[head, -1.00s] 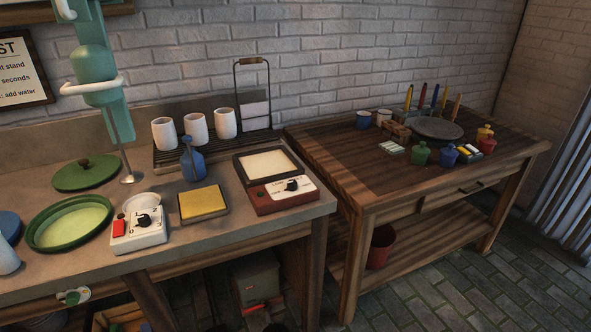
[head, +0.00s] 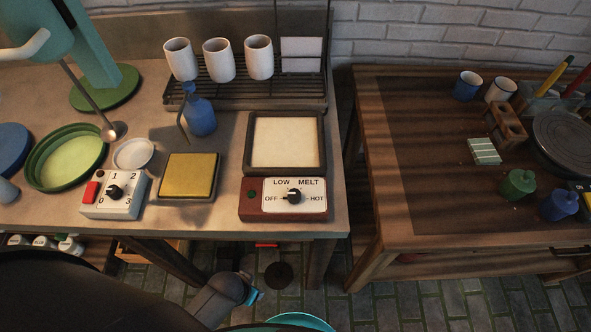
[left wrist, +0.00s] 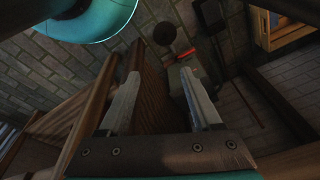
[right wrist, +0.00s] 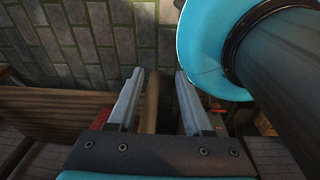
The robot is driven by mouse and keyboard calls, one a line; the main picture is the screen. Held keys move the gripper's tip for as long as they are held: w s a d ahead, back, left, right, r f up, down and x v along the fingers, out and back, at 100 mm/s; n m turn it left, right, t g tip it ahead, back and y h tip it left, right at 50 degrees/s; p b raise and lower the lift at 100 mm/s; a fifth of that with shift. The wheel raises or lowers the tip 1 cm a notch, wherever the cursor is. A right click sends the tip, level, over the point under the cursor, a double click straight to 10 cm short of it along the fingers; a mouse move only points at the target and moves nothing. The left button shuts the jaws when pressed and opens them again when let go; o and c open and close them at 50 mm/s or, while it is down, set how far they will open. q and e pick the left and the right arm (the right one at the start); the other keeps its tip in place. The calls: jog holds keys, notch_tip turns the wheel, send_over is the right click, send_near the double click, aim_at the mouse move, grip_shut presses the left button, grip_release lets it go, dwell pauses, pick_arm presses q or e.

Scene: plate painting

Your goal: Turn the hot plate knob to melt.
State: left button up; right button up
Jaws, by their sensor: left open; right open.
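The hot plate (head: 287,143), a dark-framed square with a cream top, sits near the counter's front right in the head view. Its red-brown front carries a white dial panel marked OFF, LOW, MELT and HOT. The black knob (head: 294,197) is at the panel's middle; its pointer seems to face left toward OFF, but is too small to be sure. My left gripper (left wrist: 160,80) is open and empty in the left wrist view. My right gripper (right wrist: 158,76) is open and empty in the right wrist view. Neither wrist view shows the knob.
A white control box (head: 114,194) with another black knob and a yellow sponge-like pad (head: 188,175) sit left of the hot plate. A blue bottle (head: 199,115) and white cups (head: 219,60) stand behind. A wooden table (head: 385,190) stands right, across a gap.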

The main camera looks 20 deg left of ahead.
pick_arm(q)
jog(key=w+r+p, duration=0.3)
jog(key=r, duration=0.7)
notch_tip(320, 180, up, 31)
jog(key=m+g+p, duration=0.2)
jog(key=m+p, duration=0.2)
jog(key=p, duration=0.5)
send_over(294, 194)
notch_tip(294, 194, down, 14)
jog(key=shift+f+b, duration=0.15)
jog(key=shift+b, duration=1)
pick_arm(e)
notch_tip(294, 194, up, 11)
jog(key=s+a, duration=0.1)
jog(key=s, duration=0.1)
jog(key=shift+s+a, duration=0.25)
